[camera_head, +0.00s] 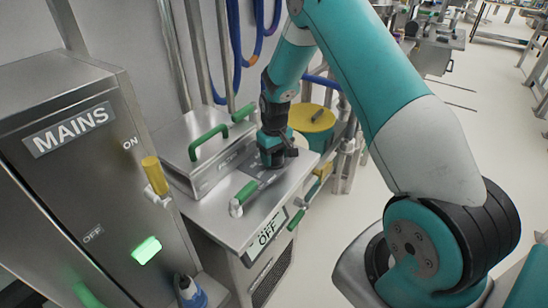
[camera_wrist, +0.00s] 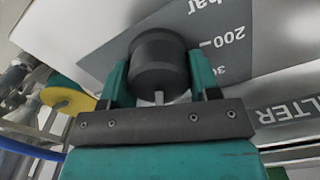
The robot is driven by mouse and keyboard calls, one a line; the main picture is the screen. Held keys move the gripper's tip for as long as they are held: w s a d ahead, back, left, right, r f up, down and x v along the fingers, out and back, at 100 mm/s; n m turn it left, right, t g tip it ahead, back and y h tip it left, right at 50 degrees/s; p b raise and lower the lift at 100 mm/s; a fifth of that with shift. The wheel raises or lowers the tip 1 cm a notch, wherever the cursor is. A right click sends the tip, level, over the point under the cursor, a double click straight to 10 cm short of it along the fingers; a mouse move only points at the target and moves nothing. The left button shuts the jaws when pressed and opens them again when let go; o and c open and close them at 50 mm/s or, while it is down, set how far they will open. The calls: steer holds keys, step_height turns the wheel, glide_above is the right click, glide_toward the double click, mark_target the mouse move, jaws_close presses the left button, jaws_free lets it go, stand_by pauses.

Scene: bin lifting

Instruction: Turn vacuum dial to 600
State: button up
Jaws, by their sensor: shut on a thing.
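The vacuum dial (camera_wrist: 157,62) is a dark round knob on a grey scale plate (camera_wrist: 232,38) in the wrist view. Printed "bar", "200" and a partly cut-off number starting with 3 show beside it. The 600 mark is not visible. My gripper (camera_wrist: 160,78) has its two green fingers on either side of the knob and is shut on it. In the head view, my gripper (camera_head: 273,160) points down at the top of the steel cabinet (camera_head: 215,222), and hides the dial there.
A MAINS box (camera_head: 70,150) with a yellow-handled lever (camera_head: 155,176) and a lit green lamp (camera_head: 146,250) stands at left. A steel lid with a green handle (camera_head: 208,142) is left of my gripper. A yellow-topped drum (camera_head: 311,119) is behind; open floor lies right.

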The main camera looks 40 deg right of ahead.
steer(key=m, duration=0.5)
steer(key=shift+d+m+b, duration=0.1)
steer(key=shift+m+b, duration=0.2)
steer(key=shift+b, duration=0.05)
steer(key=shift+s+d+m, duration=0.1)
steer(key=shift+d+m, duration=0.05)
steer(key=shift+m, duration=2.05)
steer(key=o, duration=0.9)
steer(key=shift+r, duration=0.1)
step_height(320, 180, up, 17)
steer(key=shift+r+b, duration=0.15)
steer(key=shift+b, duration=0.95)
